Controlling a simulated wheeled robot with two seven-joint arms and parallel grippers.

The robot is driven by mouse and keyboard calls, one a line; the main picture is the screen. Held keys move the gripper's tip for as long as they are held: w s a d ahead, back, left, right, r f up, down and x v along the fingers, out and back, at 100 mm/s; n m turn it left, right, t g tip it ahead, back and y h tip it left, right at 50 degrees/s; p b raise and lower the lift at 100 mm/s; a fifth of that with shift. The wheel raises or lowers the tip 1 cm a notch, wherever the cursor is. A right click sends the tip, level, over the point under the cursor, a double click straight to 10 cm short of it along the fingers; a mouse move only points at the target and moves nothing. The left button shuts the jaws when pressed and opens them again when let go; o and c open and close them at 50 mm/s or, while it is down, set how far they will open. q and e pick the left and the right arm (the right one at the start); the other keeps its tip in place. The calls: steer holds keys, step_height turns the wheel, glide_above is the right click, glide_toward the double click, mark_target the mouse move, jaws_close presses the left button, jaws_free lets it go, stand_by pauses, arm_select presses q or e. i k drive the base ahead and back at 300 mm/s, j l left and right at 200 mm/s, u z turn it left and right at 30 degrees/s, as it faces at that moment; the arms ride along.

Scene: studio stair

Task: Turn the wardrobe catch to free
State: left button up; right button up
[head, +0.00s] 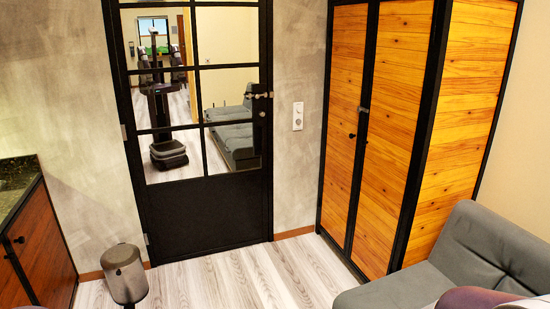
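The wardrobe (393,120) stands at the right, with orange-brown plank doors in black frames. Both of its doors look shut. A small dark catch (363,110) sits on the black upright where the two doors meet, at about mid height. It is too small to tell which way it is turned. A round dark knob (351,135) is on the left door, just below and left of the catch. Neither of my grippers shows directly in the head view, and nothing touches the catch.
A black-framed glazed door (205,215) is shut left of the wardrobe; its panes show a wheeled robot. A grey sofa (450,262) stands before the wardrobe's right side. A grey bin (124,272) and a cabinet (45,245) are at left. The wooden floor (250,275) between is clear.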

mark_target(359, 108)
steer(key=i+j+z, duration=0.1)
steer(key=i+z, duration=0.25)
steer(key=i, duration=0.25)
steer(key=i+j+z, duration=0.3)
steer(key=i, duration=0.25)
steer(key=i+j+z, duration=0.55)
steer(key=z, duration=0.2)
steer(key=i+j+z, duration=0.5)
steer(key=j+z, duration=0.25)
